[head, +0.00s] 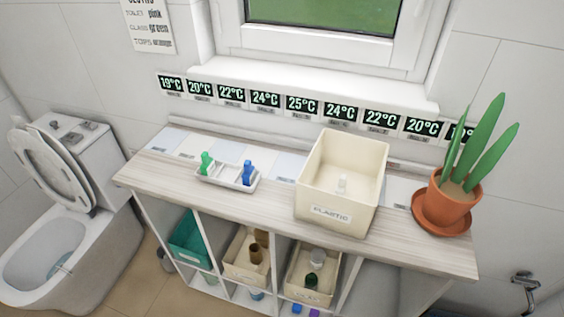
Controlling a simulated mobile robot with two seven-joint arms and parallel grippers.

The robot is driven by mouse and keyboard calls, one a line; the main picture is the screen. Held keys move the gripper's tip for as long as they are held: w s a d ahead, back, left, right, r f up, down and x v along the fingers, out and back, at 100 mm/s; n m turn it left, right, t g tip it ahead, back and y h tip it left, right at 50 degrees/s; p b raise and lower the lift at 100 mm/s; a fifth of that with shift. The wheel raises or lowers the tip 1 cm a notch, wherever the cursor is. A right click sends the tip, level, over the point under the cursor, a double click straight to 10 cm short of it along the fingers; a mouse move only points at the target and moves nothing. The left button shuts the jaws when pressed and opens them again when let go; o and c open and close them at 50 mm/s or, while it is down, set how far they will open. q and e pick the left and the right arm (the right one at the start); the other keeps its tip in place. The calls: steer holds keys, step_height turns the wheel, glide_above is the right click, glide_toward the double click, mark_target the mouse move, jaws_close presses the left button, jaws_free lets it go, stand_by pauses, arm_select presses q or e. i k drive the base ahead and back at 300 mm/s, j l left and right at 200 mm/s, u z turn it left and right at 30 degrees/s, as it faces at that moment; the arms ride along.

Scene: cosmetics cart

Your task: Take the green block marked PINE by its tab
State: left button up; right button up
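A small green piece (206,163) stands upright in the left part of a white tray (228,183) on top of the wooden-topped shelf unit. No PINE marking is legible on it, and I cannot make out a tab. A blue piece (247,173) stands in the right part of the same tray. A dark green round item (311,298) sits in a lower bin, with no readable marking. Neither of my grippers is in view.
A potted plant (455,193) stands at the right end. Lower compartments hold a teal bin (188,249) and cream bins. A toilet (45,255) is at left.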

mark_target(207, 167)
steer(key=j+z, duration=0.35)
steer(key=j, duration=0.35)
steer(key=j+z, duration=0.35)
steer(key=j, duration=0.4)
steer(key=k+j+z, duration=0.15)
steer(key=j+z, duration=0.2)
steer(key=j, duration=0.35)
